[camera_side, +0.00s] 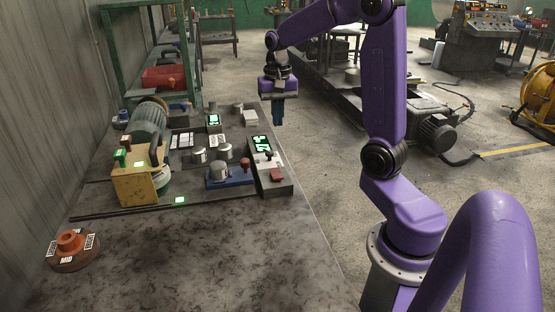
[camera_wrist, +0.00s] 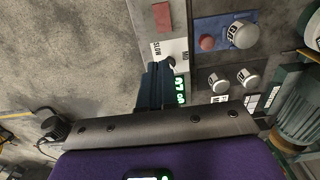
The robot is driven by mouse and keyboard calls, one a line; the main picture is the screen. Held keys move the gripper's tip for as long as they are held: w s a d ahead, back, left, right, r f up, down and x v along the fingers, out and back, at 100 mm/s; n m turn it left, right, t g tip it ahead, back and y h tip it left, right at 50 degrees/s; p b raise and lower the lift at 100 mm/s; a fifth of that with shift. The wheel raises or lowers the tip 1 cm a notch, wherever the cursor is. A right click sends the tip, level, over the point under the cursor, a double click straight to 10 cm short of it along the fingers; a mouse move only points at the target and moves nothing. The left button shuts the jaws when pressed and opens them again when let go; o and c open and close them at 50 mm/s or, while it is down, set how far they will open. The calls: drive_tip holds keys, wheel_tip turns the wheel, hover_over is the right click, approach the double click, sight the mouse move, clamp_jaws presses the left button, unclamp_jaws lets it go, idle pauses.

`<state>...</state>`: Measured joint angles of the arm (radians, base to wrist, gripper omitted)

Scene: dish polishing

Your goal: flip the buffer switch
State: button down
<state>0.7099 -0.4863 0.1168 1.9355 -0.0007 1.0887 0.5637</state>
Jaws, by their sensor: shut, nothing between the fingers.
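A grey control box (camera_side: 270,172) stands at the right edge of the bench plate, with a green-lit display (camera_side: 262,144) and a red block (camera_side: 277,174). A white label with lettering (camera_wrist: 160,48) and a small dark knob or lever (camera_wrist: 171,62) show on it in the wrist view. I cannot tell for sure whether this is the buffer switch, or its position. My gripper (camera_side: 278,122) is shut and empty, pointing down above and behind the box. In the wrist view its dark blue fingers (camera_wrist: 157,68) overlap the label's near edge and partly hide the display.
A blue-based unit (camera_side: 230,178) with a metal cylinder and red knob stands left of the box. Two metal cylinders (camera_side: 198,154) sit behind it. A green motor (camera_side: 148,122) is farther left. An orange round part (camera_side: 73,248) lies front left; the front bench is clear.

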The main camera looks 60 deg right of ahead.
wheel_tip(320, 180, down, 14)
idle(0.6)
drive_tip(key=shift+f, duration=0.1)
drive_tip(key=shift+d+f, duration=0.1)
drive_tip(key=shift+f, duration=0.1)
idle(0.3)
drive_tip(key=shift+r, duration=0.15)
drive_tip(key=shift+r, duration=0.75)
wheel_tip(320, 180, up, 14)
drive_tip(key=w+d, duration=0.1)
drive_tip(key=shift+w+d, duration=0.35)
drive_tip(key=shift+w, duration=0.05)
